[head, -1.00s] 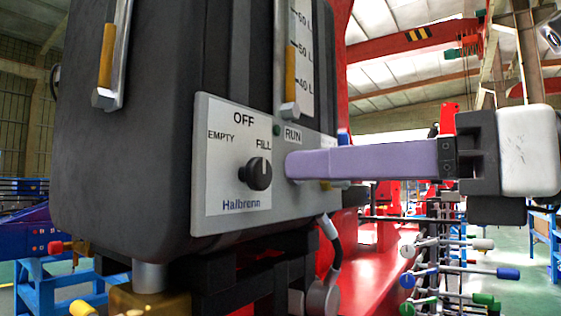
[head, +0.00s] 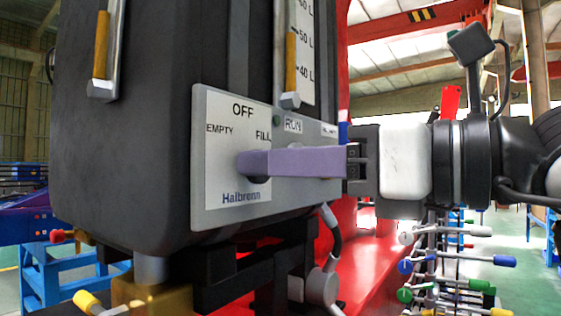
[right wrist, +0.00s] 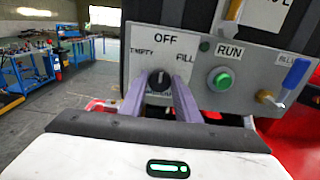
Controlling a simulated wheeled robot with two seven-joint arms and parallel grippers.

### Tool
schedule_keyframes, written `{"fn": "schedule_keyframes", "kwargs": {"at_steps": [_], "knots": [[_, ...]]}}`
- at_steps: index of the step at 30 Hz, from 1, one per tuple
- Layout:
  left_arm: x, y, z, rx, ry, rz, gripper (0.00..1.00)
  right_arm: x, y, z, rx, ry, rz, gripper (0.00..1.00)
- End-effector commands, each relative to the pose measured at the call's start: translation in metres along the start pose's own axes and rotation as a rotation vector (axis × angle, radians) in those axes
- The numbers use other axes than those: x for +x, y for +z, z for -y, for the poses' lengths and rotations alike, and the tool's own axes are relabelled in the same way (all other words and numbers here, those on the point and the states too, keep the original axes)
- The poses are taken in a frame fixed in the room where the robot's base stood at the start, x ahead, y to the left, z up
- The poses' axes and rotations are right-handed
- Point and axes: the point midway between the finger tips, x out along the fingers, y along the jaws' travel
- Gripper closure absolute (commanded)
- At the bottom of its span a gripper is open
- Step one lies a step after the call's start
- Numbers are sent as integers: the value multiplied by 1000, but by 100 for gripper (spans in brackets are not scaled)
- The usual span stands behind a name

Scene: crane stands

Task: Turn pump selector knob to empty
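The black pump selector knob (right wrist: 158,82) sits on the light panel (head: 215,205), below the labels EMPTY at left, OFF at top and FILL at right. In the right wrist view its pale mark points roughly up. In the right wrist view the fingers of my right gripper (right wrist: 159,84) stand apart, one on each side of the knob, with small gaps seeming to show. My left gripper is not in view.
Right of the knob are a green RUN button (right wrist: 221,79) and a blue-handled toggle (right wrist: 294,74). A large dark tank (head: 150,120) rises behind the panel. A rack of coloured-handle levers (head: 450,265) stands at lower right. Black brackets and a hose sit below the panel.

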Motion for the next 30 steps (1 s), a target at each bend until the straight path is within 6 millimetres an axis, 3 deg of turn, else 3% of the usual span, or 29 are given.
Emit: {"fn": "schedule_keyframes", "kwargs": {"at_steps": [11, 30], "knots": [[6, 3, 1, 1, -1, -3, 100, 0, -2, 0, -73, -1, 0, 93], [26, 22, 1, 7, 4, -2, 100, 0, -2, -2, -576, -1, -1, 93]]}}
